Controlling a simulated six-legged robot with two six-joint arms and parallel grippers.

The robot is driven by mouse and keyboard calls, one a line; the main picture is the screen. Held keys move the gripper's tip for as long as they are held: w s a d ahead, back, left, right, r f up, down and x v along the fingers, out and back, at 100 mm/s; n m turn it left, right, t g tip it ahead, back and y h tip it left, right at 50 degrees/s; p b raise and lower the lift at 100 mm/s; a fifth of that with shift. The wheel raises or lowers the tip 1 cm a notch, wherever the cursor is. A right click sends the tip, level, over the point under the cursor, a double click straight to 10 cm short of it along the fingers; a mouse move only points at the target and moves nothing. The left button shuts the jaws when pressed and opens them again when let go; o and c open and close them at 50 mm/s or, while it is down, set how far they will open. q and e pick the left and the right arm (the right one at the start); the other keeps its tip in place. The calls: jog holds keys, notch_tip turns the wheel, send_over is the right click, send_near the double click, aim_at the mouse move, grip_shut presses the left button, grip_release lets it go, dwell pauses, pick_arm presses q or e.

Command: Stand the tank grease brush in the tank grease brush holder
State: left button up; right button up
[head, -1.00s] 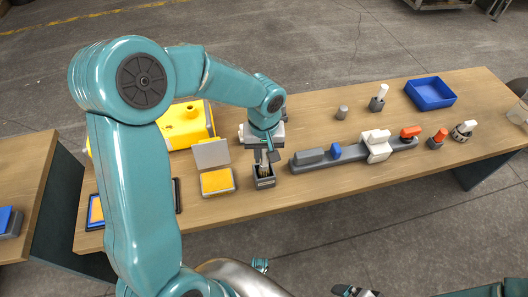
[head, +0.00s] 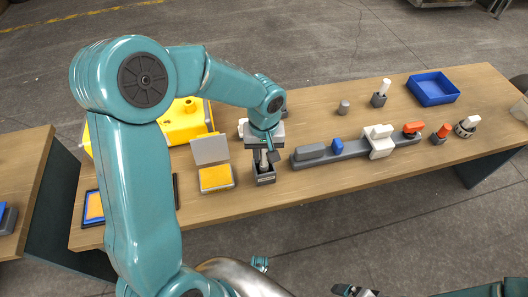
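The tank grease brush (head: 264,159) is upright, its pale handle showing below my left gripper (head: 265,150). Its lower end is inside the dark, box-shaped tank grease brush holder (head: 265,180), which stands near the table's front edge. The bristles are hidden by the holder's walls. My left gripper is right above the holder, its fingers at the handle, and looks shut on the brush; the wrist partly covers the grip. My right gripper (head: 356,291) shows only in part at the bottom edge, away from the table, and its opening is unclear.
A yellow pad in an open case (head: 215,178) stands just left of the holder. A long grey rack (head: 350,149) with several blocks lies to the right. A yellow tank (head: 185,122) is behind my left arm. A blue tray (head: 433,90) is at the far right.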

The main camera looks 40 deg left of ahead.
pick_arm(q)
jog(key=o, duration=0.3)
notch_tip(320, 180, up, 16)
jog(key=p, duration=0.4)
jog(key=shift+r, duration=0.2)
jog(key=shift+s, duration=0.15)
